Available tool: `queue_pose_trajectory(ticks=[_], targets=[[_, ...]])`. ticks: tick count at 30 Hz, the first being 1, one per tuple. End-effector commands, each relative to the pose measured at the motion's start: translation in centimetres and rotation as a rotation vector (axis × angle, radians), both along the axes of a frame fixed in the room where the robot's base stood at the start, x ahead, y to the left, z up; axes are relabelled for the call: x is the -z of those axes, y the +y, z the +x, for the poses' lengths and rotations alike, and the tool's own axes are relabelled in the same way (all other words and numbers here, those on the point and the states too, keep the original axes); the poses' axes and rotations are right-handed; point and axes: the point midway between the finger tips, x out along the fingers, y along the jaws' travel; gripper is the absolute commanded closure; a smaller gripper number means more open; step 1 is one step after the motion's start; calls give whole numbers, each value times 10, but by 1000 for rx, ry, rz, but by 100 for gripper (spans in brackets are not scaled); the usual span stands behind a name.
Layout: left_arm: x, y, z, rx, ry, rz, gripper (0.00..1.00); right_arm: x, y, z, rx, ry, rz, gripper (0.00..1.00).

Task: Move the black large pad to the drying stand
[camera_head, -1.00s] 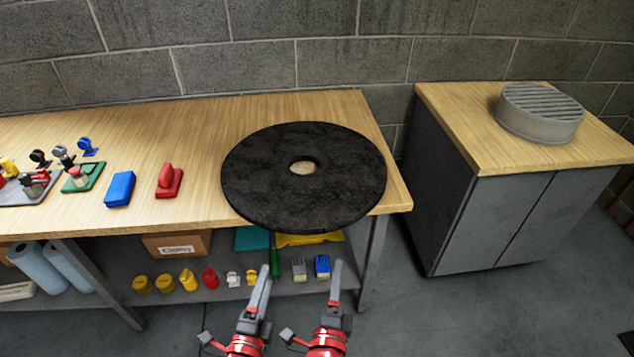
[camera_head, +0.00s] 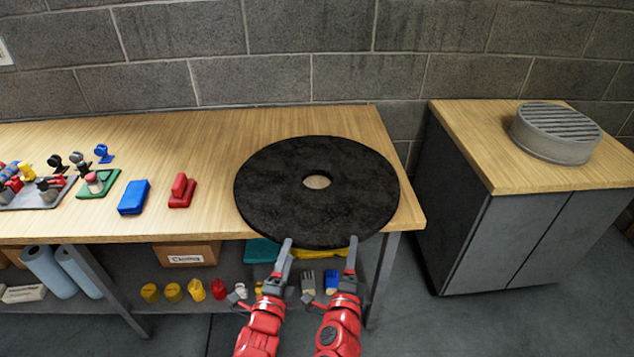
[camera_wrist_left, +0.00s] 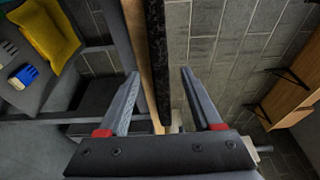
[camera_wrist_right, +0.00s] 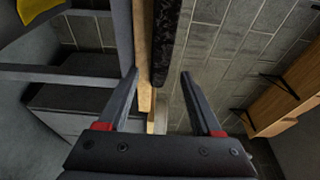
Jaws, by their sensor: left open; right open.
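The black large pad (camera_head: 265,190) is a flat, dark disc with a centre hole, lying on the wooden workbench and reaching its front edge. The drying stand looks to be the round grey slatted drum (camera_head: 556,130) on the cabinet at the right. My left gripper (camera_head: 287,245) and right gripper (camera_head: 352,243) are both open and empty at the pad's front rim. In the left wrist view, the pad's edge (camera_wrist_left: 156,55) lines up between the fingers. In the right wrist view, the pad's edge (camera_wrist_right: 167,40) also lines up between them. Contact cannot be told.
The workbench (camera_head: 215,135) holds a blue block (camera_head: 134,197), a red-handled tool (camera_head: 181,190) and small stamps left of the pad. Its lower shelf carries a box (camera_head: 187,254) and several small items. A floor gap separates the bench from the cabinet (camera_head: 505,235).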

Motion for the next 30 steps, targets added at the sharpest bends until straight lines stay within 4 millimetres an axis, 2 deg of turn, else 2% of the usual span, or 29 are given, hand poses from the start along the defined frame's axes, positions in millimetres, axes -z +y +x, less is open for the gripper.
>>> queue_pose_trajectory(ticks=[3,10,15,24,30], targets=[[-2,-6,23,0,-3,-1,34,0,-6,23,2,0,0,34],[-1,-13,53,0,-1,0,34,0,-13,53,0,0,-2,34],[1,-15,61,0,3,1,34,0,-16,61,1,0,-2,34],[0,-15,62,0,1,0,34,0,-16,62,0,0,-2,34],[0,-15,62,0,1,0,70,0,-16,62,0,0,-2,70]])
